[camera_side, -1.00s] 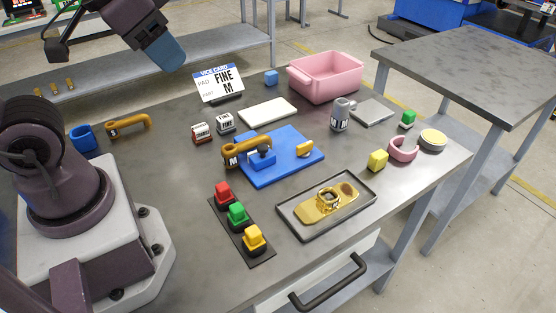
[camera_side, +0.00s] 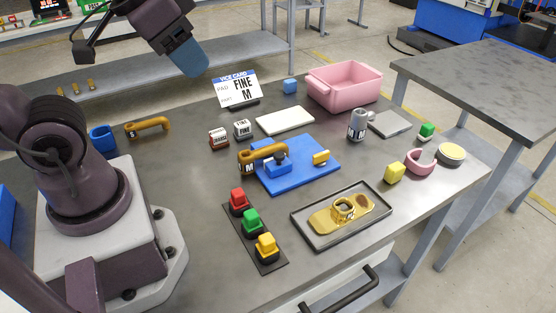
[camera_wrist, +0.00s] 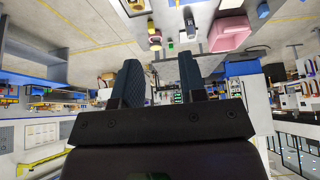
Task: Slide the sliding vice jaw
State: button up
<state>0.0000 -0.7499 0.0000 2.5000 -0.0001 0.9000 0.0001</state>
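A blue vice plate (camera_side: 312,177) lies flat near the middle of the bench. A blue block (camera_side: 278,168), seemingly a vice jaw, stands on it, partly hidden by an ochre handle (camera_side: 262,153) marked M. A small yellow piece (camera_side: 321,157) sits at the plate's right side; I cannot tell which part slides. My gripper (camera_side: 195,66) is raised at the upper left, well apart from the vice. In the wrist view my gripper (camera_wrist: 160,82) has its two dark blue fingers apart, with nothing between them.
A card (camera_side: 237,91) reads FINE and M behind the vice. A white pad (camera_side: 285,121), pink bin (camera_side: 344,86) and grey cup (camera_side: 357,125) stand behind. Red, green and yellow buttons (camera_side: 251,221) and a tray (camera_side: 311,233) with a gold part lie in front.

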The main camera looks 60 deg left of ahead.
jog(key=n+g+h, duration=0.3)
jog(key=n+g, duration=0.4)
jog(key=g, duration=0.2)
send_over(279, 154)
jog(key=w+a, duration=0.2)
jog(key=a, duration=0.2)
notch_tip(279, 154, down, 18)
jog(key=w+n, duration=0.2)
jog(key=x, duration=1.2)
jog(key=shift+d+f, duration=0.25)
jog(key=shift+d, duration=0.05)
